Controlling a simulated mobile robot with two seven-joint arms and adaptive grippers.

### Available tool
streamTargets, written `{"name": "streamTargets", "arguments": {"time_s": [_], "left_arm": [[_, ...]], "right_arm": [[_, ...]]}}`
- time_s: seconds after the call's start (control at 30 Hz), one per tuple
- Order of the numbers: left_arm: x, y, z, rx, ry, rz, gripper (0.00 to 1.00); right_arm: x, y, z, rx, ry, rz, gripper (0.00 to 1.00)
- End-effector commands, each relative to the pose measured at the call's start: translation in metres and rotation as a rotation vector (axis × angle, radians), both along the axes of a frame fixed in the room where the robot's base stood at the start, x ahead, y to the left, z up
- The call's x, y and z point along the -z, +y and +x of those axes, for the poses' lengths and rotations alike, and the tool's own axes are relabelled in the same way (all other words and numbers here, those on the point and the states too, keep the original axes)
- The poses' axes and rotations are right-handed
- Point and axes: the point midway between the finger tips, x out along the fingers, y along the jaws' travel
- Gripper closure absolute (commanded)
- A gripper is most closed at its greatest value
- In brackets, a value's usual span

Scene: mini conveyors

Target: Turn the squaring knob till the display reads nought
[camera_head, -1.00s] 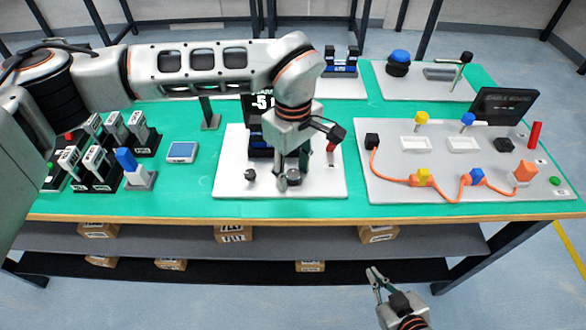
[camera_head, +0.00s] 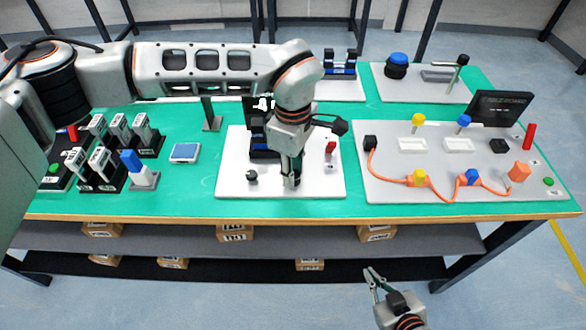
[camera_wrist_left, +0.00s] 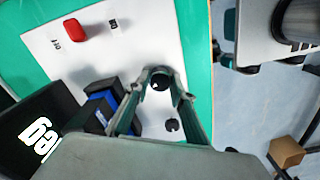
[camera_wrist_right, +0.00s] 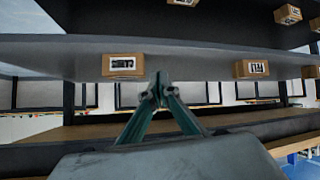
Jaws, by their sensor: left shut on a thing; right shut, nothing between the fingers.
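A white plate (camera_head: 232,186) bears two black knobs, a blue-and-black device (camera_head: 262,150) and a dark display (camera_wrist_left: 38,122). My left gripper (camera_head: 291,183) points down at the plate, shut around the right-hand black knob, which sits between its fingertips in the left wrist view (camera_wrist_left: 159,81). The other black knob (camera_head: 251,177) stands free to its left; it also shows in the left wrist view (camera_wrist_left: 171,125). My arm covers part of the display in the head view, and its white characters are cut off and tilted in the wrist view, so I cannot read them. My right gripper (camera_head: 371,276) is shut and empty.
A red part (camera_head: 330,148) stands at the plate's right. To the right lies a grey board (camera_head: 385,187) with an orange cable. Several modules in black holders (camera_head: 100,182) and a blue-faced box (camera_head: 185,153) stand left. My right gripper is in front of the table's lower shelves.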

Motion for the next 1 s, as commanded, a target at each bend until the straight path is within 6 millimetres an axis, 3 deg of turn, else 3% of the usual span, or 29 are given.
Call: {"name": "streamTargets", "arguments": {"time_s": [1.0], "left_arm": [[-0.0017, -0.0001, -0.0008, -0.967, -0.001, 0.000, 0.98]], "right_arm": [[-0.0135, 0.0037, -0.0060, 0.005, 0.015, 0.021, 1.00]]}}
